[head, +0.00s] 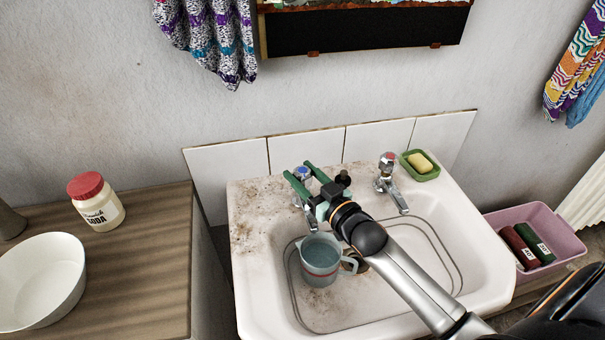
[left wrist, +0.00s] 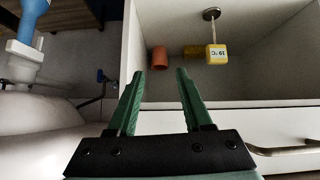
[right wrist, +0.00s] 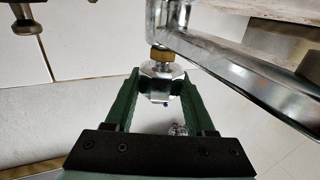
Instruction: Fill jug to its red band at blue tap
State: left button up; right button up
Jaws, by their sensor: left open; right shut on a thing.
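The jug (head: 320,256) stands in the sink below the blue tap (head: 303,172). It is grey and see-through, with a red band around its lower part and its handle to the right. Its inside looks bluish; I cannot tell the water level against the band, and no stream shows clearly. My right gripper (head: 299,177) is shut on the blue tap's head, which shows between the fingers in the right wrist view (right wrist: 161,84); the arm partly covers the tap. My left gripper (left wrist: 156,88) is open and empty, outside the head view.
A red-marked tap (head: 388,178) and a green soap dish (head: 420,172) are right of the blue tap. A counter with a soda jar (head: 96,203) and white bowl (head: 40,284) stands left. A pink tub (head: 559,226) is right. A compartment with a yellow block (left wrist: 216,54) faces my left gripper.

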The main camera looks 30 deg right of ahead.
grip_shut()
jog(key=shift+y, duration=0.3)
jog(key=shift+r+n, duration=0.1)
jog(key=shift+n, duration=0.3)
jog(key=shift+y+p, duration=0.3)
jog(key=shift+y, duration=0.3)
jog(key=shift+n+g+y, duration=0.6)
jog(key=shift+n+y, duration=0.5)
jog(key=shift+y, duration=0.2)
jog(key=o, duration=0.7)
grip_release()
